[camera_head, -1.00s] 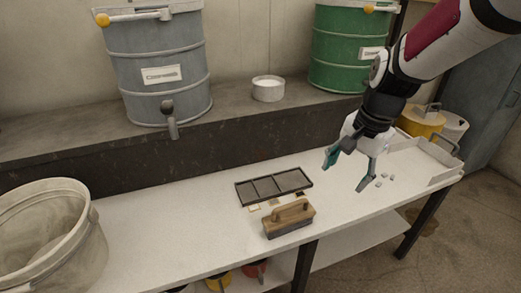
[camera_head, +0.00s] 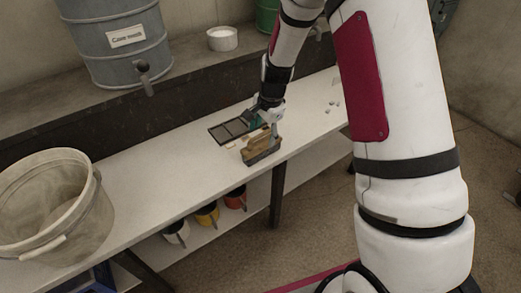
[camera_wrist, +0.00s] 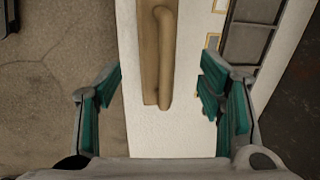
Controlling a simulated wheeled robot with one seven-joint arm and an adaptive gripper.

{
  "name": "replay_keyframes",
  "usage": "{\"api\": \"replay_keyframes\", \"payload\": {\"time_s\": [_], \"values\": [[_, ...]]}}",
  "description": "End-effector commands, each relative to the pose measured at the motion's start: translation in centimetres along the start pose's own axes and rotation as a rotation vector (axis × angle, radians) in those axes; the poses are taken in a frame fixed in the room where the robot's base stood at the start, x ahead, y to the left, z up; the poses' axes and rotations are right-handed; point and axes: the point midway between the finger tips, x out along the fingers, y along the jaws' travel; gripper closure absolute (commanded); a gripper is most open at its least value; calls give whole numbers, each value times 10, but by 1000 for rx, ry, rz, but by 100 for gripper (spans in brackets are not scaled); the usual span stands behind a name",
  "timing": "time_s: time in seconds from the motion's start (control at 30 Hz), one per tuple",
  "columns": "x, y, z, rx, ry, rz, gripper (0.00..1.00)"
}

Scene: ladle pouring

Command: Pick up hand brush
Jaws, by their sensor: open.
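The hand brush (camera_head: 262,148), a wooden block with a raised handle, stands on the white table near its front edge. In the wrist view its tan wooden handle (camera_wrist: 165,60) runs up the picture, ahead of and between my two fingers. My gripper (camera_head: 262,122) is at the brush, just above or behind it in the head view; the exact gap cannot be told there. In the wrist view my gripper (camera_wrist: 162,95) is open, with teal finger pads apart on both sides and nothing clasped between them.
A dark sectioned tray (camera_head: 228,131) lies just behind the brush and shows beside it in the wrist view (camera_wrist: 247,42). A large pale bucket (camera_head: 50,215) stands at the left. Small grey pieces (camera_head: 333,106) lie farther right. The white table (camera_head: 165,185) is clear between bucket and brush.

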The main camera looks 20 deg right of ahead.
Motion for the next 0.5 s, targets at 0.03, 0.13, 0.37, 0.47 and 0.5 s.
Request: {"api": "replay_keyframes", "payload": {"time_s": [0.03, 0.13, 0.37, 0.47, 0.5], "values": [[5, 0, 0, 0, 0, 0, 38], [10, 0, 0, -1, 0, 0, 38], [28, 2, 1, -1, 0, 1, 38], [43, 4, 2, -1, -1, 2, 38], [49, 4, 2, -1, -1, 1, 38]]}}
